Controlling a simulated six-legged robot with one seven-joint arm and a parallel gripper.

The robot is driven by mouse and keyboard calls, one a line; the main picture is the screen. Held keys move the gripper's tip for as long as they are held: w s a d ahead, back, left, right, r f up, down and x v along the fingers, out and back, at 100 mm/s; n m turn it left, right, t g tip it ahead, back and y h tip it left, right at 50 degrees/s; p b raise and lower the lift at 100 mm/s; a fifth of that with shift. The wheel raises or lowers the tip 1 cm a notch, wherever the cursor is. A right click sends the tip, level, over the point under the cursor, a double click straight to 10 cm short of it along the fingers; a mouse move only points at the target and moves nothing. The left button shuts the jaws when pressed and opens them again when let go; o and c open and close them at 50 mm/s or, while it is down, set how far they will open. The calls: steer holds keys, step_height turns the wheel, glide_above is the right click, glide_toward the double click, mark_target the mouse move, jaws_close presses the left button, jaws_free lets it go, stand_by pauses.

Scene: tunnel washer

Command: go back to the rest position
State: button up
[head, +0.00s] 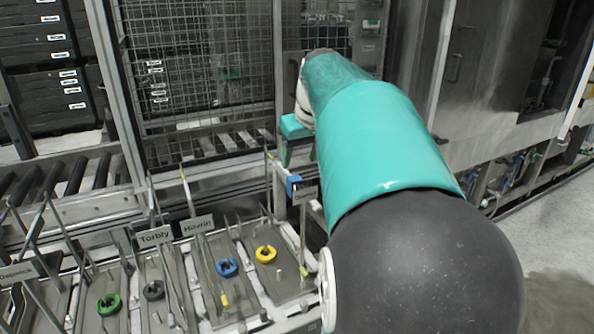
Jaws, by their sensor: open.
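My gripper (299,154) shows in the head view at the end of my teal and dark grey arm, which fills the middle and right of the picture. Its teal fingers point down and are apart, with nothing seen between them. It hangs above the back edge of the bench, in front of the mesh guard. Part of the gripper is hidden behind my own arm. A blue piece (293,185) on a post is just below it; I cannot tell the exact gap.
Plates on the bench carry a green ring (108,304), a dark ring (154,290), a blue ring (228,267) and a yellow ring (265,254). Thin upright rods and signs stand among them. A mesh guard (195,70) stands behind; a roller conveyor (70,178) is left. Floor (560,225) is clear at right.

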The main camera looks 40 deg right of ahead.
steer(key=v, duration=0.5)
steer(key=shift+r, duration=0.2)
steer(key=shift+a, duration=0.15)
steer(key=s+a+f+n, duration=0.1)
steer(key=s+a+f, duration=0.3)
steer(key=a, duration=0.5)
steer(key=s+a+f+n, duration=0.1)
steer(key=s+a+f, duration=0.2)
steer(key=a+f, duration=0.5)
steer(key=s+a+f+n+t+y, duration=0.1)
steer(key=s+a+f, duration=0.3)
steer(key=a, duration=0.8)
step_height(320, 180, down, 3)
steer(key=shift+s+a+r, duration=0.2)
steer(key=shift+s, duration=0.1)
